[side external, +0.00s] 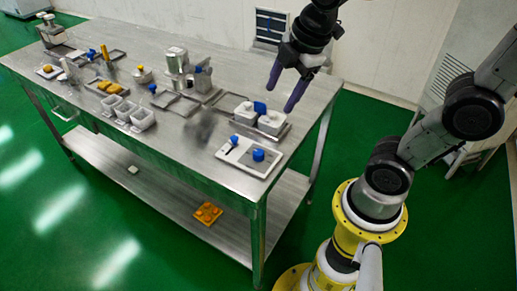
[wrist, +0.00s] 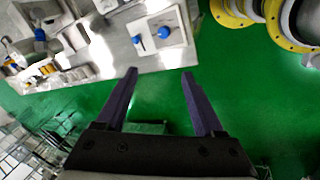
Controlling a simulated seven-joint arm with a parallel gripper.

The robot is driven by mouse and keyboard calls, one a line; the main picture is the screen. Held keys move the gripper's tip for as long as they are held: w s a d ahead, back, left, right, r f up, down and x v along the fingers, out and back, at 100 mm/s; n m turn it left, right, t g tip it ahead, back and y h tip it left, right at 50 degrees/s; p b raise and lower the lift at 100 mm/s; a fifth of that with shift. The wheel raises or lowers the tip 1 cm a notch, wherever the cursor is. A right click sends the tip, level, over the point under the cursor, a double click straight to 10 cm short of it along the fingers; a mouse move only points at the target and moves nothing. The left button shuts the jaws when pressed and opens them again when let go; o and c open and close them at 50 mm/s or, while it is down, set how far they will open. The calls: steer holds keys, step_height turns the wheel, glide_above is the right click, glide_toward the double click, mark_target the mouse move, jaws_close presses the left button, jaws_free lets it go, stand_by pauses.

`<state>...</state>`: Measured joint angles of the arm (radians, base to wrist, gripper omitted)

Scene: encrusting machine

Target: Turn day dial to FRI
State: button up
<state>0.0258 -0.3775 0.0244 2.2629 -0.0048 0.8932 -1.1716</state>
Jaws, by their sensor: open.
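A pale control panel (side external: 229,155) lies on the near right corner of the steel table. It carries a round blue knob (side external: 258,154), likely the day dial, and a smaller blue part (side external: 234,140) to its left. The panel (wrist: 177,22) also shows at the top of the wrist view, with the round knob (wrist: 163,32) and the smaller blue part (wrist: 136,39). Day markings are too small to read. My gripper (side external: 278,99) is open and empty, its dark purple fingers pointing down, above and apart from the panel. In the wrist view my gripper (wrist: 160,72) has nothing between its fingers.
Two white containers with a blue part (side external: 260,107) stand on a tray behind the panel, near my fingers. White tubs (side external: 127,112), trays and metal equipment (side external: 177,62) fill the table (side external: 175,148) farther left.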

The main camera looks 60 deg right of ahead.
steer(key=w+f+n+g, duration=0.2)
steer(key=w+f, duration=0.1)
steer(key=w, duration=0.1)
steer(key=g, duration=0.1)
glide_toward(258, 152)
steer(key=shift+n, duration=0.3)
steer(key=f, duration=0.9)
steer(key=shift+w+d, duration=0.1)
steer(key=shift+w, duration=0.15)
steer(key=shift+r, duration=0.1)
jaws_close()
